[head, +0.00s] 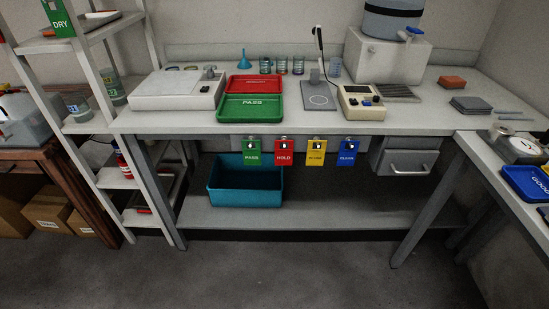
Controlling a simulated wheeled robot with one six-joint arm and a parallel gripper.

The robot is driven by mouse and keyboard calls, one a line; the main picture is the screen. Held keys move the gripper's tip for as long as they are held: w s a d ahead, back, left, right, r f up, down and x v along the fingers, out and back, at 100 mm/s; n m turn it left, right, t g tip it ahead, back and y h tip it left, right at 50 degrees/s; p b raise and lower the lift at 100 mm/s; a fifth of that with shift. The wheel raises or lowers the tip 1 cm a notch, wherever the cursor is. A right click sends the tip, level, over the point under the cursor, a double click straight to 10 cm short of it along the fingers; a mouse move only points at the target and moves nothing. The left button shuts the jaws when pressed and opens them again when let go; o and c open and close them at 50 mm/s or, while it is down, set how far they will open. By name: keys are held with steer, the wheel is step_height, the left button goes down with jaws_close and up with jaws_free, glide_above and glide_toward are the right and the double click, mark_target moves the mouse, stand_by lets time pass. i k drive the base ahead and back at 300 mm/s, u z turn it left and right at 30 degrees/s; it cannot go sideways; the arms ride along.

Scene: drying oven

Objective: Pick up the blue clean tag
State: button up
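The blue tag (347,155) hangs at the right end of a row of tags below the front edge of the workbench. Its small white lettering is too small to read surely. To its left hang a yellow tag (316,154), a red HOLD tag (284,154) and a green PASS tag (252,154), with gaps between them. My gripper does not show in the head view.
A teal bin (230,192) stands on the lower shelf (330,212). A grey drawer (407,163) is right of the tags. Red (254,84) and green (250,113) trays lie on the bench. Floor (290,275) in front is clear.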

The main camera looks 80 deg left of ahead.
mark_target(345, 157)
steer(key=u, duration=0.25)
steer(key=k, duration=0.6)
steer(key=u, duration=1.35)
steer(key=i, duration=0.7)
steer(key=u, duration=0.4)
